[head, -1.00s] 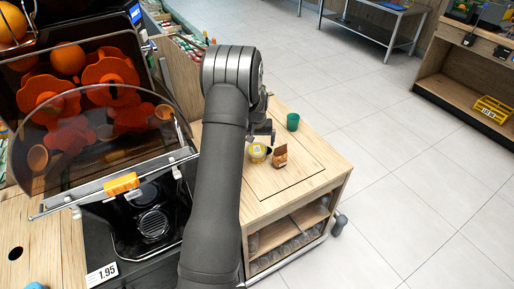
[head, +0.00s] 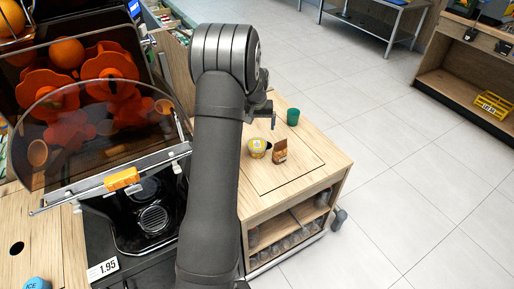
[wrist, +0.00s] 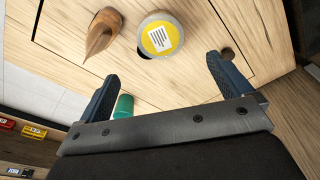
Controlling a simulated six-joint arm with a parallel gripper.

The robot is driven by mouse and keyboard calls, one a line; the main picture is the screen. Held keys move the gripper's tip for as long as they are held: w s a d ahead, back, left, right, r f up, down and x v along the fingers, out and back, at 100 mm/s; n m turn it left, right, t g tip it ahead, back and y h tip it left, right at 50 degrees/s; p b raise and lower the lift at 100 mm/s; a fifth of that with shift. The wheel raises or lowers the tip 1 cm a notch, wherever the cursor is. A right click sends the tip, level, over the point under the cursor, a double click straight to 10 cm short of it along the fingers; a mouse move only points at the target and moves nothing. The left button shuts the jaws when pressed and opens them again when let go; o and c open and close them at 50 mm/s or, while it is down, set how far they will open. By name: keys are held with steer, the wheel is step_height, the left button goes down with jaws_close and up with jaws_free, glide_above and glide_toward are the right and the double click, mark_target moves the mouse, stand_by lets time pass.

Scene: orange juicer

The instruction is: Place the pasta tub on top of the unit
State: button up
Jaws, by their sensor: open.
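The likely pasta tub (head: 258,148) is a small round tub with a yellow, white-labelled top. It stands upright on the wooden unit (head: 258,205), which has open shelves below. It also shows in the wrist view (wrist: 160,37), beyond the fingertips and between their lines. My gripper (head: 268,115) is above the unit's far left part, partly hidden by my arm in the head view. In the wrist view my gripper (wrist: 163,70) has its two blue fingers spread apart with nothing between them. The tub is apart from both fingers.
A brown bag (head: 280,151) stands close right of the tub. A green cup (head: 292,116) stands behind them, near the unit's far edge. The orange juicer (head: 95,110) with its clear cover is at left. The unit's top right of the bag is clear.

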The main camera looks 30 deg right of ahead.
step_height(320, 180, up, 4)
steer(key=s+a+f+m+h, duration=0.1)
steer(key=a+m, duration=0.1)
steer(key=m, duration=0.3)
glide_above(257, 143)
steer(key=s+a, duration=0.1)
steer(key=s, duration=0.1)
steer(key=shift+h, duration=0.4)
steer(key=x, duration=0.3)
steer(key=a+x, duration=0.1)
steer(key=x, duration=0.2)
steer(key=a+x, duration=0.1)
steer(key=x, duration=0.3)
steer(key=shift+s+a+f, duration=0.1)
steer(key=shift+s+f, duration=0.15)
steer(key=shift+s, duration=0.1)
steer(key=shift+t, duration=0.3)
steer(key=shift+w+a+x, duration=0.1)
steer(key=shift+w+x, duration=0.05)
steer(key=shift+x, duration=1.25)
steer(key=shift+w+a+x, duration=0.15)
steer(key=shift+x, duration=1.2)
steer(key=c, duration=1.1)
steer(key=shift+r, duration=0.15)
